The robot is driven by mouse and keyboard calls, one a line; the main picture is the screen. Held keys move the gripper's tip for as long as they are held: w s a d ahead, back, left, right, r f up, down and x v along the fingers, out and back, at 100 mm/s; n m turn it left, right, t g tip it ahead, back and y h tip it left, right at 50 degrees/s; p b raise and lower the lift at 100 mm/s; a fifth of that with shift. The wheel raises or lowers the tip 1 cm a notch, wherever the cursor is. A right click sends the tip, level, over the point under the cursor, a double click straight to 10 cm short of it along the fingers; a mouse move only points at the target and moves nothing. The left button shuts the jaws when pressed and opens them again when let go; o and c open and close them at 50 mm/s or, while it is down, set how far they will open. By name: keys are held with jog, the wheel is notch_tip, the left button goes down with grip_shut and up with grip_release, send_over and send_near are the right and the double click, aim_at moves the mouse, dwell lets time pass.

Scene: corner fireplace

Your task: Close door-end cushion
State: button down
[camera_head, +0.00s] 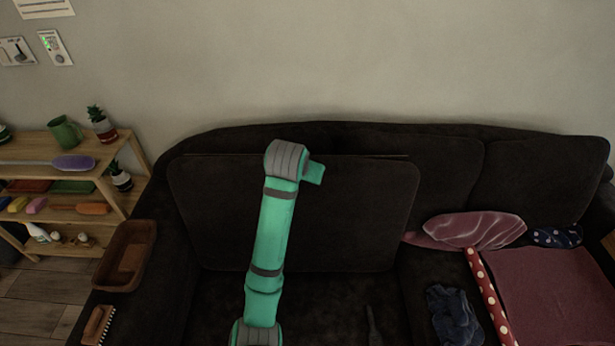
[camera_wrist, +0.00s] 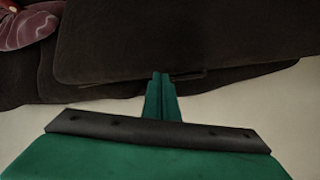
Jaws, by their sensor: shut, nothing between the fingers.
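The door-end cushion, which I take to be the dark panel at the left end of the sofa (camera_head: 350,215), stands raised and leans back towards the backrest. My arm crosses in front of it. In the wrist view, where the wall is at the bottom, a dark cushion panel (camera_wrist: 190,35) fills the upper part. My gripper (camera_wrist: 161,76) is shut and empty, its fingertips at the panel's edge by a thin dark strip (camera_wrist: 187,76). I cannot tell whether they touch. In the head view the fingertips are not clearly visible.
A dark slim object (camera_head: 373,326) lies in the space before the raised panel. A brown tray (camera_head: 125,255) and a brush (camera_head: 97,325) rest on the left armrest. A pink striped cushion (camera_head: 470,230) and blue cloth (camera_head: 452,315) lie right. A wooden shelf (camera_head: 125,200) stands left.

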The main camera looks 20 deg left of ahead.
jog(key=s+d+f+n+t+h, duration=0.15)
jog(key=s+d+f, duration=0.25)
jog(key=d+f, duration=0.45)
jog(key=s+d+f+t+h, duration=0.1)
jog(key=s+d+f+t, duration=0.15)
jog(key=d+f, duration=0.65)
jog(key=s+d+f, duration=0.4)
jog(key=s+d, duration=0.2)
jog(key=s, duration=0.3)
jog(key=s+d+r+t, duration=0.1)
jog(key=s+r, duration=0.2)
jog(key=s, duration=1.3)
jog(key=s+d+r+m+t, duration=0.1)
jog(key=s+d+r, duration=0.1)
jog(key=s, duration=1.4)
jog(key=shift+r+t+y, duration=0.35)
jog(key=shift+r+t, duration=0.05)
jog(key=shift+r, duration=0.3)
jog(key=c, duration=2.4)
grip_release()
jog(key=shift+s+r, duration=0.3)
jog(key=o, duration=0.6)
jog(key=shift+s+r+m, duration=0.15)
jog(key=shift+m, duration=0.1)
jog(key=shift+c, duration=0.2)
